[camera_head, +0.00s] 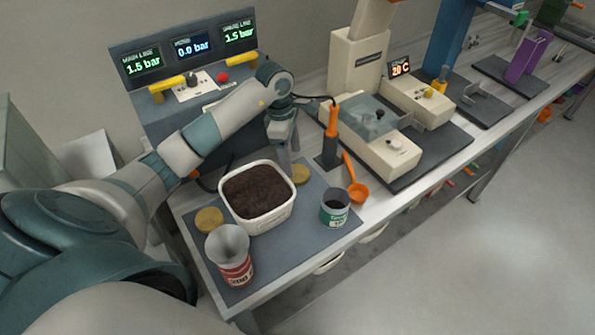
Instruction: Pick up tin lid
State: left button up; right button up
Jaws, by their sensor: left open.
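Two round gold lids lie on the grey mat (292,245). One lid (208,221) lies left of the white tub, and the other lid (301,174) lies behind the tub's right side. My left gripper (287,155) points down behind the tub, close to the farther lid. It is open; whether it touches that lid I cannot tell. A tin (334,208) with a green label stands open at the right of the mat, dark inside. A red-labelled tin (234,268) at the front left has a grey funnel-like piece (227,243) on top. My right gripper is not in view.
The white tub (258,224) of dark soil fills the middle of the mat. An orange scoop (357,190) lies right of it, beside an upright orange-handled tool (331,128). A cream machine (388,150) stands further right, and a panel with pressure displays (190,58) stands behind.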

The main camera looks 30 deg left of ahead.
aim_at(297, 173)
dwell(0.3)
pick_arm(q)
jog(key=shift+d+f+p, duration=0.25)
jog(key=shift+f+p, duration=0.2)
jog(key=shift+p, duration=0.15)
jog(key=f+p, duration=0.1)
jog(key=f, duration=0.2)
jog(key=shift+w+d+p, duration=0.2)
jog(key=shift+d+p, duration=0.15)
jog(key=shift+f, duration=0.6)
jog(key=c, duration=0.8)
